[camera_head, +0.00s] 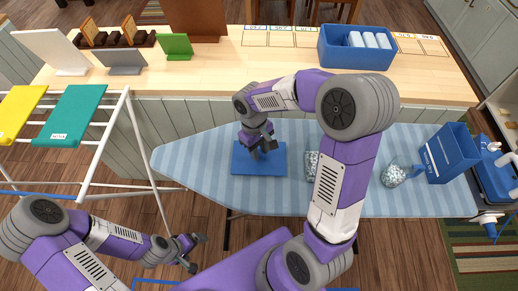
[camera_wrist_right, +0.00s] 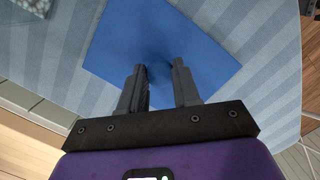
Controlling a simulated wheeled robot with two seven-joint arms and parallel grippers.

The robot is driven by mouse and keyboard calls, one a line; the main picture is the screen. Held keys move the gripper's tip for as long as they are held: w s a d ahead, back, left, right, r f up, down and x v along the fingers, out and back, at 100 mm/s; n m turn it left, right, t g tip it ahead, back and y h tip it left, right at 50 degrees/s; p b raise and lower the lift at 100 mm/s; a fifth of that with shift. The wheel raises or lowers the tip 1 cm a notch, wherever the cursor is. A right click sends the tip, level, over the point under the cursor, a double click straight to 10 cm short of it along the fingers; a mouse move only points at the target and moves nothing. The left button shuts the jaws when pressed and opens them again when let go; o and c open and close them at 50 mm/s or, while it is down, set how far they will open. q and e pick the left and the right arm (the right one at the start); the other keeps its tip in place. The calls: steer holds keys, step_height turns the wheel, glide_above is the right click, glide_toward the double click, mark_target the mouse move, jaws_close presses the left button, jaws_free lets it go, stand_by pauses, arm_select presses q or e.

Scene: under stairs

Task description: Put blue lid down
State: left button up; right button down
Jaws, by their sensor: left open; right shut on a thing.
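The blue lid (camera_head: 240,165) is a flat blue square at the middle-left of the striped ironing board (camera_head: 190,160). It looks flat and level; whether it touches the board or hangs just above it I cannot tell. My right gripper (camera_head: 263,151) points down at the lid's middle and is shut on it. In the right wrist view the lid (camera_wrist_right: 165,45) lies beyond the fingertips (camera_wrist_right: 158,72), and the part between the fingers is mostly hidden. My left gripper (camera_head: 192,253) is open and empty, low in front of the board.
A blue box (camera_head: 447,152) and a patterned item (camera_head: 394,175) stand on the board's right. Another patterned item (camera_head: 311,165) is partly behind my right arm. A blue bin (camera_head: 356,50) stands on the wooden counter (camera_head: 280,75). A white rack (camera_head: 130,120) with cloths is at left.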

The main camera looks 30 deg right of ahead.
steer(key=c, duration=0.8)
jaws_free()
steer(key=shift+f, duration=0.15)
steer(key=shift+r, duration=0.25)
step_height(320, 180, up, 12)
steer(key=w+p, duration=0.1)
steer(key=p, duration=0.2)
steer(key=shift+w+a, duration=0.25)
steer(key=shift+w, duration=0.1)
steer(key=shift+f, duration=0.1)
